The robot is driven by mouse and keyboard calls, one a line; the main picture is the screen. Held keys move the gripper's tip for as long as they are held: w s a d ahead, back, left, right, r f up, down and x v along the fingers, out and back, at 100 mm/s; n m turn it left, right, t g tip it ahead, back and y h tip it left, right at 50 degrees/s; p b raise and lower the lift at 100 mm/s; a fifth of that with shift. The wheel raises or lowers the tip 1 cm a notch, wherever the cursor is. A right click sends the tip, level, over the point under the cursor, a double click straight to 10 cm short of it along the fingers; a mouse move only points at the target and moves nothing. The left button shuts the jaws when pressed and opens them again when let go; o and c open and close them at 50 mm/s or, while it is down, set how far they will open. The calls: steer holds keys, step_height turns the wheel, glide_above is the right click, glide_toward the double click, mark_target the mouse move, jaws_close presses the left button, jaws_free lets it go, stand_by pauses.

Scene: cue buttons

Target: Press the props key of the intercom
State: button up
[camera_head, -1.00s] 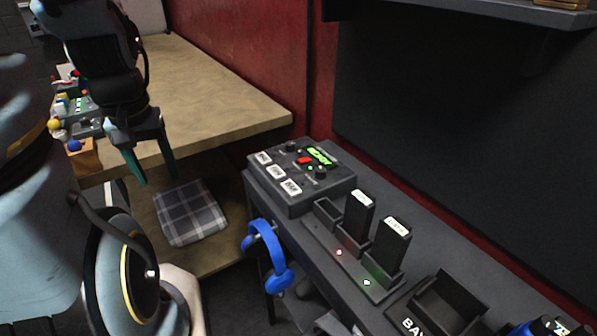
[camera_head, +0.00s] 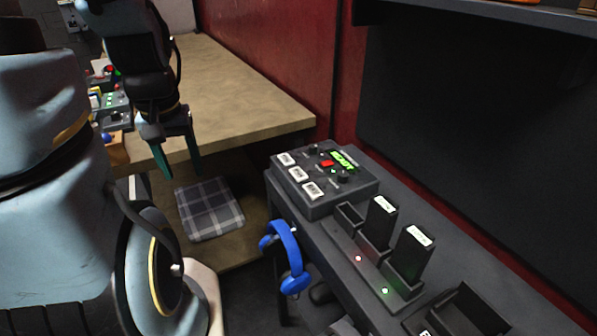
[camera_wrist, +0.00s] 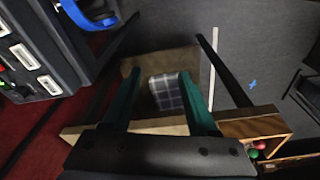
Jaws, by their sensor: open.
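The intercom (camera_head: 355,193) is a dark box on the grey counter, with a red button, a lit green display and knobs. Three white labelled keys run down its left side: a far key (camera_head: 286,159), a middle key (camera_head: 299,174) and a near key (camera_head: 312,190). Their lettering is too small to read surely, so I cannot tell which is props. My gripper (camera_head: 178,166) is open and empty, pointing down, left of the intercom and apart from it. In the wrist view, the teal fingers (camera_wrist: 160,82) are spread and part of the intercom (camera_wrist: 68,62) shows at upper left.
A blue headset (camera_head: 290,262) hangs on the counter's front edge. Two dark packs stand in a charger (camera_head: 345,246) nearer than the intercom. A tan table (camera_head: 240,95) lies behind my gripper, with a plaid cushion (camera_head: 210,208) below. A shelf (camera_head: 480,12) overhangs at upper right.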

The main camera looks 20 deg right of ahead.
jaws_close()
stand_by(1.5)
